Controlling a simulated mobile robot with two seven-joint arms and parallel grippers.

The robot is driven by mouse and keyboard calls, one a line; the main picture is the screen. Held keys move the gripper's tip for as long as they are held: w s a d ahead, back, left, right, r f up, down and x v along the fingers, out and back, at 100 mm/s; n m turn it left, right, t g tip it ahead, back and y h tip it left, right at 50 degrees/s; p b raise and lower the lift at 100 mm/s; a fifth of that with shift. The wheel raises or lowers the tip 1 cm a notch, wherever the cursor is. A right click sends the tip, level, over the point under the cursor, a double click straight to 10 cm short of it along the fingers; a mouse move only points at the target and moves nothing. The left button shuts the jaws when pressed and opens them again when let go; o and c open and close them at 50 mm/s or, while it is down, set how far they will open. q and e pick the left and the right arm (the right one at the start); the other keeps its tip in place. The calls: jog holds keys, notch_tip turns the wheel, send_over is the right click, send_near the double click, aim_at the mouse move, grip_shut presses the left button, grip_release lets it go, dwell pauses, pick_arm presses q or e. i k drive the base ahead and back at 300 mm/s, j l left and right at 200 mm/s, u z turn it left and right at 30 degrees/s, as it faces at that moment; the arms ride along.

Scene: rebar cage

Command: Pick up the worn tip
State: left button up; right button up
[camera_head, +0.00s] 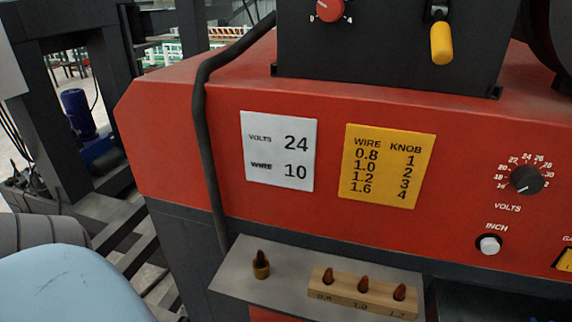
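A grey shelf (232,277) juts out at the bottom of the red machine. On its left part a single small tip (261,259) stands upright, dark brown with a brass-coloured base (261,271). It looks darker than the others and may be the worn tip; its wear is too small to tell. To its right a wooden block (345,297) holds three reddish-brown tips, the left tip (328,275), the middle tip (363,283) and the right tip (400,291). The block is marked 0.8, 1.0 and 1.2. Neither of my grippers is in view.
The red machine front (470,160) rises behind the shelf. A white card (279,151) reads volts 24, wire 10; a yellow chart (388,166) pairs wire with knob. A volts dial (526,179) sits at right.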

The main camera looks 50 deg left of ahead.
aim_at(260, 256)
jog(key=k+j+u, duration=0.15)
jog(key=u, duration=0.35)
jog(key=k+j+u, duration=0.1)
jog(key=j+u, duration=0.35)
jog(key=k+j, duration=0.1)
jog(key=j, duration=0.25)
jog(key=k+j, duration=0.15)
jog(key=j, duration=0.2)
jog(key=z, duration=0.05)
